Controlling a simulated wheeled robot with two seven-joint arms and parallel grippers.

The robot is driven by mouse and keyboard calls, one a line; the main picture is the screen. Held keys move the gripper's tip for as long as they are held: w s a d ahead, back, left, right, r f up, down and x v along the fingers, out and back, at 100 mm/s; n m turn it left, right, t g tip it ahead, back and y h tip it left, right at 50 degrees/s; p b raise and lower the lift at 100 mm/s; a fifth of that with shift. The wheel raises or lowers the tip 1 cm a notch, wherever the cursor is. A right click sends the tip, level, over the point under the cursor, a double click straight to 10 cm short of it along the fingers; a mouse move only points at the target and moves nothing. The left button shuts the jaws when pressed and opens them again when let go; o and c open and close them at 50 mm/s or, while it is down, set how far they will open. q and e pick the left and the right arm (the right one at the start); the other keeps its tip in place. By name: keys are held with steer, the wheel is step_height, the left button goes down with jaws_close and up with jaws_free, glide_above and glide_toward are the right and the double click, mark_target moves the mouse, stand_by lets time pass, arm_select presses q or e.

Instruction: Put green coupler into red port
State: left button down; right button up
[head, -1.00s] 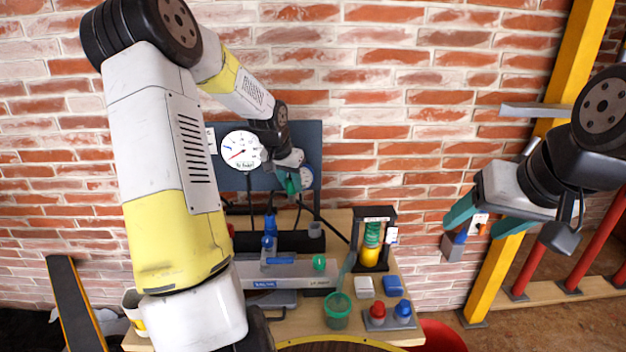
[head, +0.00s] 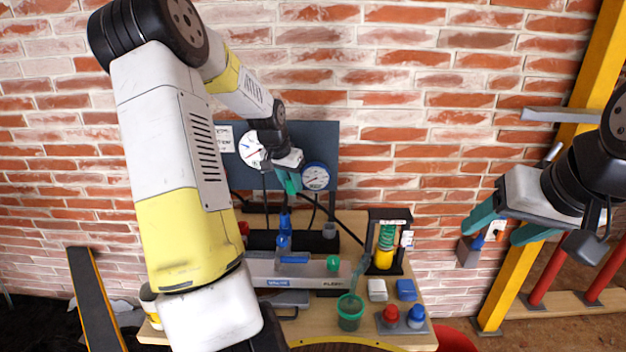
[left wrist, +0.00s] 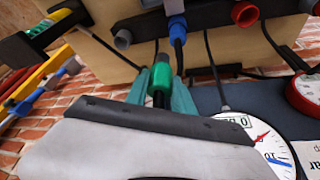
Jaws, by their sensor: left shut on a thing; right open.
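My left gripper (head: 289,182) has teal fingers and hangs in front of the gauge board, above the table. In the left wrist view it (left wrist: 161,92) is shut on the green coupler (left wrist: 160,76), which has a dark end. In the head view the fingers mostly hide the coupler. The red port (left wrist: 245,13) shows in the left wrist view at the top, apart from the coupler. In the head view the red port (head: 243,228) is partly hidden behind my left arm. My right gripper (head: 497,227) is open and empty at the right, clear of the table.
A blue connector (left wrist: 177,27) with a hose sits beside a grey port (left wrist: 122,40). Two round gauges, one large (head: 250,148) and one small (head: 316,176), are on the board. Black hoses hang below. The table holds a green cup (head: 350,314) and red and blue knobs.

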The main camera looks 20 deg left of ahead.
arm_select(q)
steer(key=s+a, duration=0.2)
steer(key=a, duration=0.6)
steer(key=shift+s, duration=0.2)
steer(key=shift+a, duration=0.1)
stand_by(0.3)
steer(key=s+a, duration=0.2)
steer(key=a, duration=0.5)
steer(key=shift+a, duration=0.4)
steer(key=shift+s+f, duration=0.1)
stand_by(0.3)
step_height(320, 180, down, 6)
steer(key=shift+f, duration=0.15)
stand_by(0.8)
steer(key=shift+f, duration=0.4)
stand_by(0.4)
steer(key=shift+f, duration=0.35)
steer(key=shift+f, duration=0.3)
stand_by(0.6)
steer(key=shift+f, duration=0.45)
